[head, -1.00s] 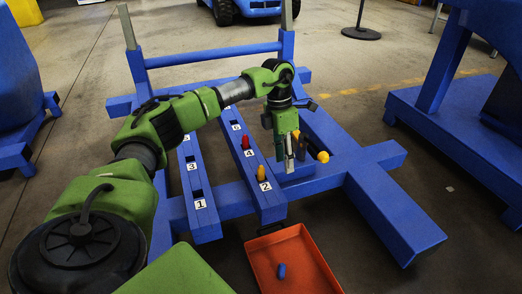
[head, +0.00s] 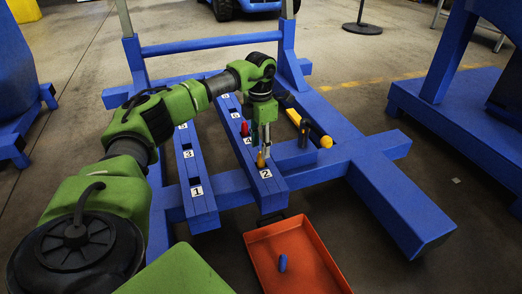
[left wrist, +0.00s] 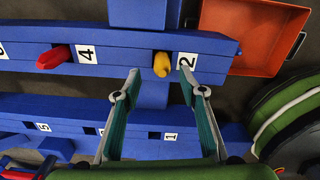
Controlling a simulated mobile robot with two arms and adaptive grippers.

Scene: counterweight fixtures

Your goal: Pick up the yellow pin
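The yellow pin (head: 260,160) stands in the blue rail beside the label 2. It also shows in the left wrist view (left wrist: 161,65), at the top between my fingers' directions. My left gripper (head: 265,150) is above and close to the yellow pin in the head view. In the left wrist view its two fingers (left wrist: 162,80) are spread wide apart with nothing between them. Whether a fingertip touches the pin I cannot tell. My right gripper is not in view.
A red pin (head: 244,129) stands in the same rail by label 4. An orange tray (head: 318,262) on the floor holds a blue pin (head: 283,263). A yellow ball-like end (head: 326,142) sits to the right. A second blue rail (head: 204,208) lies left.

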